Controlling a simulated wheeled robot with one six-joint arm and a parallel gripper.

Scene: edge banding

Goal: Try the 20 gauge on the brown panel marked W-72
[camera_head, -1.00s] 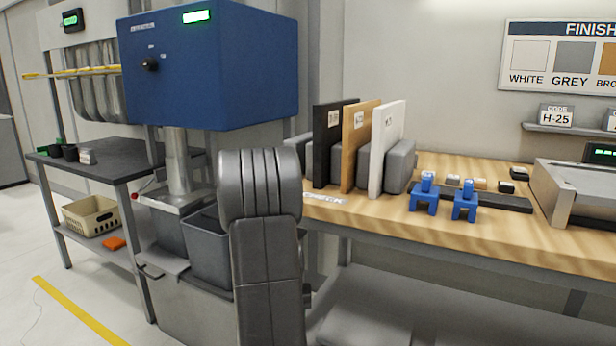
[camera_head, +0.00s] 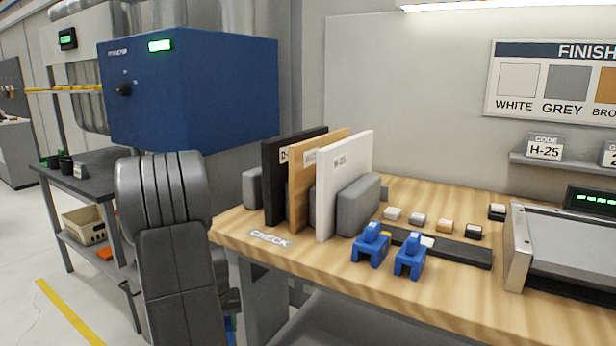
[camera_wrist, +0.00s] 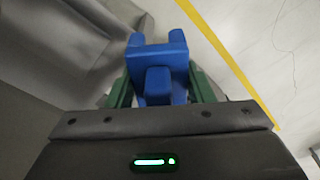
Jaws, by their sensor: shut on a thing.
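The brown panel (camera_head: 299,190) stands upright on the bench between a black panel (camera_head: 275,185) and a white panel (camera_head: 343,185) marked H-25. Its label is mostly covered by the white panel. In the wrist view my gripper (camera_wrist: 160,88) has its green fingers closed on a blue gauge (camera_wrist: 158,58). No number can be read on the held gauge. In the head view my arm hangs left of the bench front, and a sliver of blue shows beside it, low down. The gripper is apart from the panels. Two more blue gauges (camera_head: 370,243) (camera_head: 410,256) stand on the bench.
Grey blocks (camera_head: 358,206) flank the panels. A CHECK label (camera_head: 270,238) lies at the bench (camera_head: 450,310) edge. A dark strip (camera_head: 460,248), small sample blocks (camera_head: 417,219) and a metal device (camera_head: 517,250) are to the right. A blue machine (camera_head: 190,95) stands behind left.

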